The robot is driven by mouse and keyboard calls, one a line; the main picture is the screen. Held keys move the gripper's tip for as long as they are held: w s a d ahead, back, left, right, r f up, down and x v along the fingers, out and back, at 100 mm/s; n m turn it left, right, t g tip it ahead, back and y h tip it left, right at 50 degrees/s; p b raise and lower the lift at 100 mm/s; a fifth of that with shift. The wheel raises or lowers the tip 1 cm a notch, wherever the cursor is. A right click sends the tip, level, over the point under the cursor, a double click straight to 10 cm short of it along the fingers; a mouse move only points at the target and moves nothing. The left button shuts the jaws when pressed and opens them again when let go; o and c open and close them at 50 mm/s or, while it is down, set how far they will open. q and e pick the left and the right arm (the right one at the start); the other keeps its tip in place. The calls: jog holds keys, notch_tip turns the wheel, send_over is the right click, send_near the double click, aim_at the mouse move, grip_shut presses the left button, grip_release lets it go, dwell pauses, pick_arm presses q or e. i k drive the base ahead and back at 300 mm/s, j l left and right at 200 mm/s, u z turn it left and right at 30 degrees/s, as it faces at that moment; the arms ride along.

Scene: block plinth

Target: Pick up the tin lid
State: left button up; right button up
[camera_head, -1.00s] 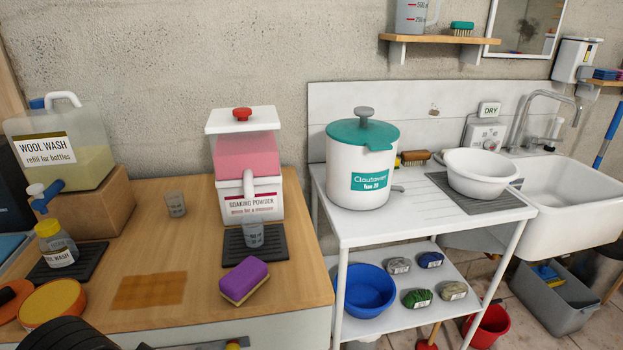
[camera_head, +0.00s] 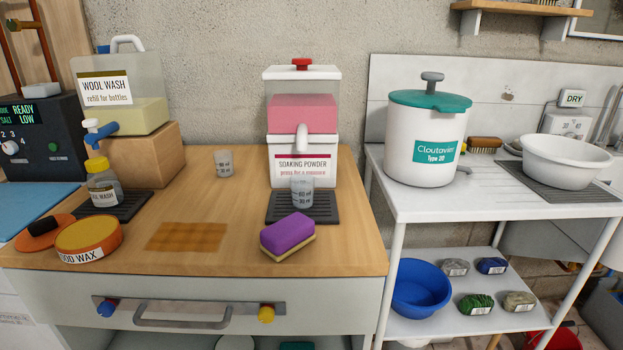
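An orange disc, which looks like the tin lid (camera_head: 24,236), lies flat on the wooden worktop at the left. The tin is orange with a yellowish-orange top face. I cannot tell whether the tin and disc touch. Neither of my grippers is in view.
A jar (camera_head: 102,184) stands on a dark mat behind the tin. A purple sponge (camera_head: 287,234), a measuring cup (camera_head: 302,191) and a powder dispenser (camera_head: 302,155) stand to the right. The worktop (camera_head: 190,205) between is mostly clear. A dark machine (camera_head: 42,140) stands behind left.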

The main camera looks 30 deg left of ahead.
aim_at(38, 236)
jog(key=u, duration=2.15)
